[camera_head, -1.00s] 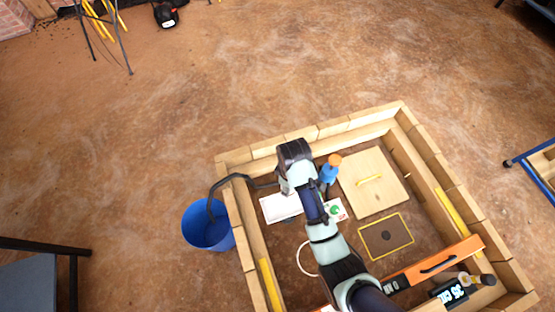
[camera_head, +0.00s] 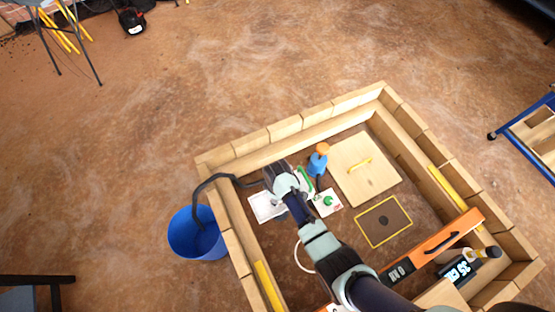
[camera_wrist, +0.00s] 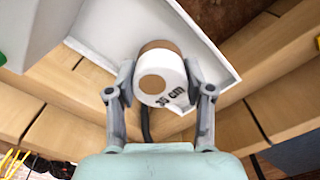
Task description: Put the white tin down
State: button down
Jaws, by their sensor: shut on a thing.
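In the wrist view, my gripper (camera_wrist: 158,76) is shut on the white tin (camera_wrist: 174,72), which has dark lettering on its side and brown round areas. A white tray (camera_wrist: 105,28) with a raised rim lies behind the tin; I cannot tell whether the tin touches it. In the head view, my gripper is mostly hidden under my wrist, over the left part of the timber-walled box. The white tray (camera_head: 262,209) shows to the left of my wrist. The tin cannot be made out there.
Right of my wrist are a white card (camera_head: 334,207) with a green item, a blue bottle (camera_head: 317,168) with an orange cap and a wooden lid (camera_head: 352,184). An orange level (camera_head: 440,243) crosses the box's lower right. A blue bucket (camera_head: 183,246) stands outside, left.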

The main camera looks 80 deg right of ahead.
jog(key=shift+f, duration=0.6)
jog(key=shift+r, duration=0.15)
jog(key=shift+c, duration=2.2)
grip_release()
notch_tip(320, 180, up, 12)
jog(key=p, duration=0.5)
